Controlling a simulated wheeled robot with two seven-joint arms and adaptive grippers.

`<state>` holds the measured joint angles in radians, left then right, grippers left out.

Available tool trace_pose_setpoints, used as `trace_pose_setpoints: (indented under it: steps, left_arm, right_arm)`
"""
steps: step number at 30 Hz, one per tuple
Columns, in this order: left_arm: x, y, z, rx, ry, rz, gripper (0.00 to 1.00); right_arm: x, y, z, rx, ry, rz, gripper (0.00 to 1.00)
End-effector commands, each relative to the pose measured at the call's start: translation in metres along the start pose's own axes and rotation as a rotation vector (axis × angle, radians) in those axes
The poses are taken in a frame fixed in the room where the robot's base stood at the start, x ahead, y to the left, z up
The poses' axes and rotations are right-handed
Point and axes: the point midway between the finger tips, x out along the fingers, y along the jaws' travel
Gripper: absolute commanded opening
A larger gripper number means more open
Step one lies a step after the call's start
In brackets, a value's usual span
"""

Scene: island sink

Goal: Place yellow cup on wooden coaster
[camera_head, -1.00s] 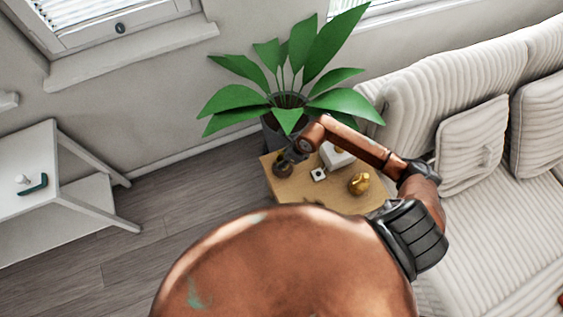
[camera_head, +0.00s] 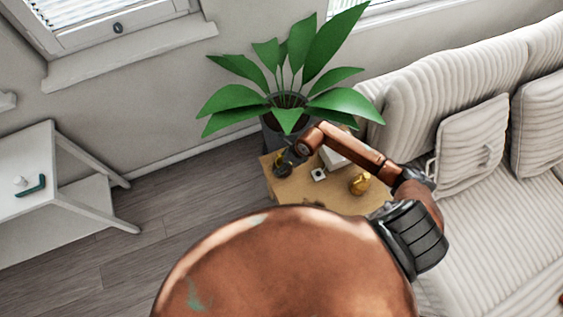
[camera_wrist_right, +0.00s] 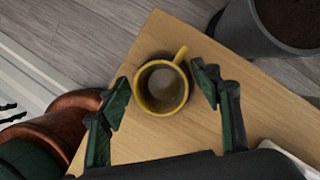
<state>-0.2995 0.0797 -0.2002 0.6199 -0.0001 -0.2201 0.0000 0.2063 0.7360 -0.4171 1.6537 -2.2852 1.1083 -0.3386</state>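The yellow cup (camera_wrist_right: 144,88) stands upright on a light wooden side table (camera_wrist_right: 230,125) in the right wrist view, near the table's edge. Its handle points up and to the right. My right gripper (camera_wrist_right: 161,84) is open, with one finger on each side of the cup and small gaps between. In the head view, the right gripper (camera_head: 286,162) is over the far left corner of the table. A little yellow of the cup (camera_head: 278,156) shows beside it. I cannot make out a wooden coaster.
A white box (camera_head: 334,157) is partly behind my arm. A potted plant (camera_head: 290,95) stands behind the table, a sofa (camera_head: 490,215) at the right.

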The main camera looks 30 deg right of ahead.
Motion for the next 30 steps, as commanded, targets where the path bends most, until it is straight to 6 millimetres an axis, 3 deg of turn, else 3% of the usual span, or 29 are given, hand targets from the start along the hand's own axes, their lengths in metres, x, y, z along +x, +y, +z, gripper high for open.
trace_pose_setpoints:
  steps: [11, 24, 30]
  left_arm:
    - [-0.003, 0.0, -0.001, 0.0, 0.001, 0.0, 0.4]
    - [-0.016, -0.001, -0.005, 0.0, 0.008, -0.001, 0.4]
    - [-0.018, -0.001, -0.006, 0.0, 0.009, -0.001, 0.4]
  right_arm:
    - [-0.011, -0.001, 0.001, -0.001, 0.0, -0.002, 0.59]
    - [-0.096, -0.001, 0.001, -0.002, 0.001, -0.002, 0.59]
    - [-0.118, 0.0, 0.001, 0.0, 0.0, -0.001, 0.59]
